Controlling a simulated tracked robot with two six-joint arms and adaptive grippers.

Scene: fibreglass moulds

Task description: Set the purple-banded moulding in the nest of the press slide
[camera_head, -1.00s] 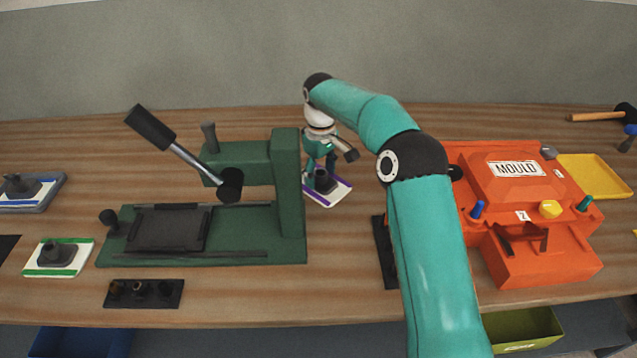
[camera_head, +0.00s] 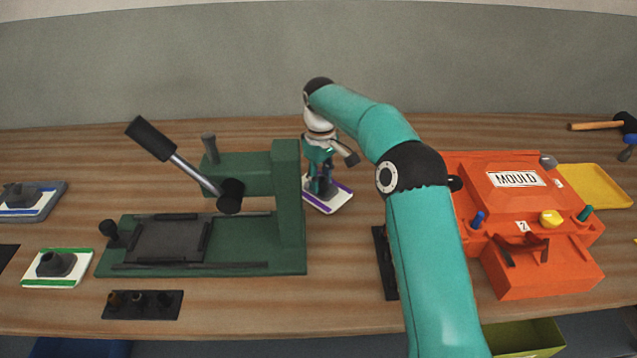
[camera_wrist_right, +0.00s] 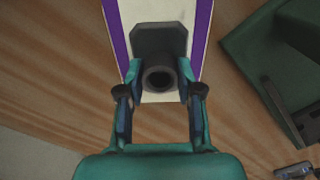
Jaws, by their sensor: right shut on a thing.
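The purple-banded moulding (camera_head: 341,197) is a white plate with purple stripes along two edges and a dark raised boss. It is on or just above the bench, right of the green press (camera_head: 289,205); I cannot tell if it touches the wood. My right gripper (camera_head: 323,186) points down and is shut on the boss; the wrist view shows a finger on each side of the boss's round socket (camera_wrist_right: 160,78). The press slide's nest (camera_head: 165,241), a dark plate with raised rails, is empty at the press's left. My left gripper is out of view.
The press lever (camera_head: 180,160) leans up to the left. A green-banded moulding (camera_head: 55,267) and a blue-banded one (camera_head: 30,200) are at the left. A dark peg block (camera_head: 142,305) lies in front. An orange mould machine (camera_head: 520,220) stands at the right.

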